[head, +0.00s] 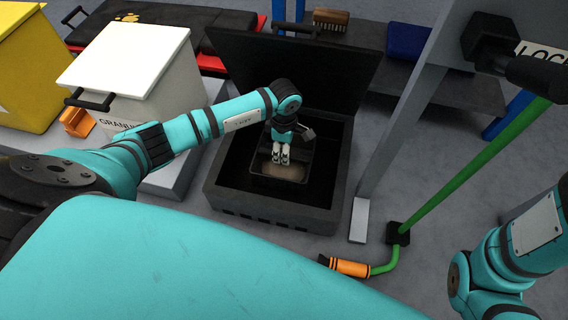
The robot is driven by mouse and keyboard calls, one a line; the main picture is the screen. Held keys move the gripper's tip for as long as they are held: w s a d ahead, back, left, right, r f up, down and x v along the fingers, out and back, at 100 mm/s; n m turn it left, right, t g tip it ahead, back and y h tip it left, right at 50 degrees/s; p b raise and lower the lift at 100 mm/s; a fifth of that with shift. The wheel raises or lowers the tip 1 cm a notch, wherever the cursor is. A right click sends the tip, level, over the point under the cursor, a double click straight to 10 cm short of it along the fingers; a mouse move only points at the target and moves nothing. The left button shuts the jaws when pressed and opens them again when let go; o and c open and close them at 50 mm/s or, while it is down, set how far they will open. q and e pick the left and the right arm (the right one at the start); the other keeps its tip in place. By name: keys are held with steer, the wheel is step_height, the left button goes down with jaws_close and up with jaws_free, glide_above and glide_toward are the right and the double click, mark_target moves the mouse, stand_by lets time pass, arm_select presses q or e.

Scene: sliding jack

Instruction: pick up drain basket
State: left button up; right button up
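The drain basket (259,181) is a small dark container with brownish contents, inside the open dark drain box (228,203). My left arm reaches in from the left, and my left gripper (281,161) points down over the basket. Its two pale fingertips are close together at the basket's middle, in front of the brownish contents. I cannot tell whether they hold a handle or part of the basket. The basket's far side is partly hidden by the gripper. My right arm shows at the right edge, but its gripper is out of view.
The box's dark lid (235,62) stands open behind it. A white bin (135,60) and a yellow bin (30,70) stand left. A grey post (395,150) and a green bar (470,170) with an orange-ended handle (350,267) are right. A brush (331,18) lies behind.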

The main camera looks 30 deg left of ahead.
arm_select(q)
step_height(320, 180, down, 3)
steer(key=shift+r+b, duration=0.1)
steer(key=shift+b, duration=0.55)
steer(key=shift+r, duration=0.1)
steer(key=shift+c, duration=0.4)
jaws_close()
